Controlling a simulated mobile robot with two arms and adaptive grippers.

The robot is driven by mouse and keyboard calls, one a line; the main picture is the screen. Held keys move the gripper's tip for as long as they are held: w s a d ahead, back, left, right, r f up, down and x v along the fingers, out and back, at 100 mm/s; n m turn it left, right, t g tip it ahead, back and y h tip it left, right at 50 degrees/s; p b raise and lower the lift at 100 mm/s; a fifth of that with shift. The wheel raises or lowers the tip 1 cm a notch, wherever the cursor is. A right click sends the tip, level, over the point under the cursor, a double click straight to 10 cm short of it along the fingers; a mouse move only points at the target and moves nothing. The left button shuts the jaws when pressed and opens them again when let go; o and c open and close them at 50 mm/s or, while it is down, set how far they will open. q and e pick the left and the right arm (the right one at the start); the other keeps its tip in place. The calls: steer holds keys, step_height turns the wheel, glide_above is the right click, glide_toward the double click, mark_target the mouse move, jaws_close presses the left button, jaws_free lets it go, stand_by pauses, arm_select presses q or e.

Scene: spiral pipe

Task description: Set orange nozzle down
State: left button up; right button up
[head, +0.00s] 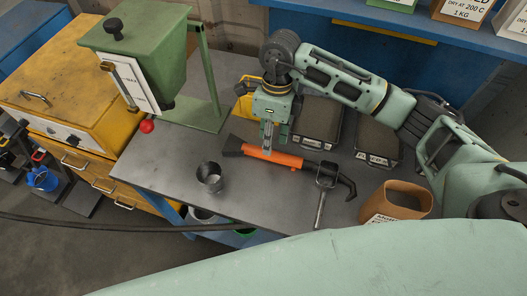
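The orange nozzle (285,159) has an orange body, a flared black mouth at its left end and a dark bent part toward its right end. It lies roughly level, low over or on the grey bench top; I cannot tell if it touches. My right gripper (268,148) points down over the nozzle's middle, one finger in front of the orange body and the other partly hidden behind. It looks shut on the nozzle. My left gripper is not in view.
A metal clamp-like tool (321,205) is close to the nozzle's right end. Dark cases (318,120) lie behind, a brown box (398,203) at right. A green hopper (150,55) stands back left.

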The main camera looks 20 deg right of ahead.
steer(key=f+p, duration=0.1)
steer(key=f, duration=0.2)
steer(key=shift+s+d+f+p, duration=0.1)
steer(key=shift+s+f+p, duration=0.2)
steer(key=shift+s+p, duration=0.05)
steer(key=shift+f, duration=0.35)
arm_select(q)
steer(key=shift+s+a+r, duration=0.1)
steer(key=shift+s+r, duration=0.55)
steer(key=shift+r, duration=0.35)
arm_select(e)
steer(key=shift+f, duration=0.15)
jaws_close()
